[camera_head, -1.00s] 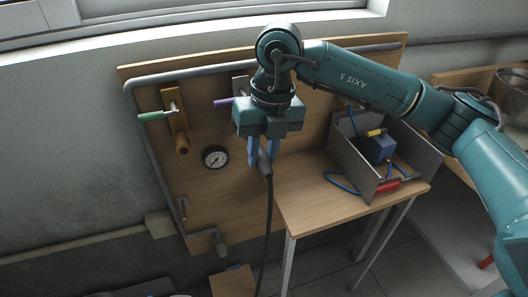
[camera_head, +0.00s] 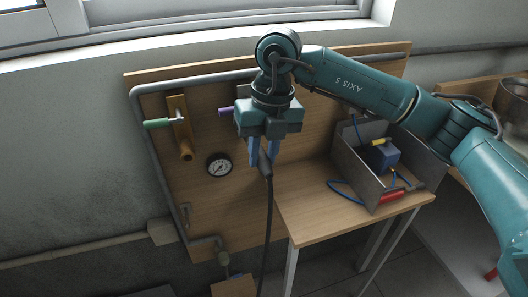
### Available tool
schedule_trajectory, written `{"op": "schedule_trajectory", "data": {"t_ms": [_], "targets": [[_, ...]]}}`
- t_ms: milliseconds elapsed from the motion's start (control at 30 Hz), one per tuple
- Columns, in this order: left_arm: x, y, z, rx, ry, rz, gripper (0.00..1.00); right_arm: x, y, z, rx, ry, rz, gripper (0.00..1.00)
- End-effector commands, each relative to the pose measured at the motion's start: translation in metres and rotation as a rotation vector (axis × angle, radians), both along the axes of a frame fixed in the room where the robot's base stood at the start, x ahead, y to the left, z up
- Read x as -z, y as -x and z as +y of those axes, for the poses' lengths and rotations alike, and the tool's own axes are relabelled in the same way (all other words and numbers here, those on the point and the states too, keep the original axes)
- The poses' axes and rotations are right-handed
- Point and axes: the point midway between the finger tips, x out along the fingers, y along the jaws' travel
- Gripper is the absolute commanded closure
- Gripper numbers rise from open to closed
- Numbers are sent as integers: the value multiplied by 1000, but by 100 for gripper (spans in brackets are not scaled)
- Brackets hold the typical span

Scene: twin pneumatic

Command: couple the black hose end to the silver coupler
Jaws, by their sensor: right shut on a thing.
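My right gripper (camera_head: 263,155) is in the middle of the view, pointing down in front of the wooden board. Its blue fingers are shut on the black hose end (camera_head: 265,167). The black hose (camera_head: 268,220) hangs down from it past the table's left edge. The silver coupler cannot be made out; the area behind the gripper body, beside a purple handle (camera_head: 227,112), is covered. I cannot tell whether the hose end touches anything behind it. My left gripper is not in view.
A grey open box (camera_head: 358,170) with a blue block, blue tubing and a red-handled tool stands on the table (camera_head: 310,215).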

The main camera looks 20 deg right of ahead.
Motion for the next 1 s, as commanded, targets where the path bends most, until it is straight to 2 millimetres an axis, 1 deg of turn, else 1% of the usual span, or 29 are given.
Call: {"op": "schedule_trajectory", "data": {"t_ms": [33,200,233,533,867,933,1000], "targets": [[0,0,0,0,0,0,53,-1,-3,0,5,-1,-8,100],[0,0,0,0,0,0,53,-1,-3,-1,6,-2,-10,100],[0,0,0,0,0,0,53,-1,-3,-1,7,-2,-11,76],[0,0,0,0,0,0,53,-1,-2,0,4,-1,-8,53],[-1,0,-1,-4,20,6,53,-1,-2,0,3,-1,-6,53],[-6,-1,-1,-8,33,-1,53,-10,-2,-1,4,-2,-8,53],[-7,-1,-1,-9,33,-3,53,-23,-3,-3,5,-2,-11,53]]}}
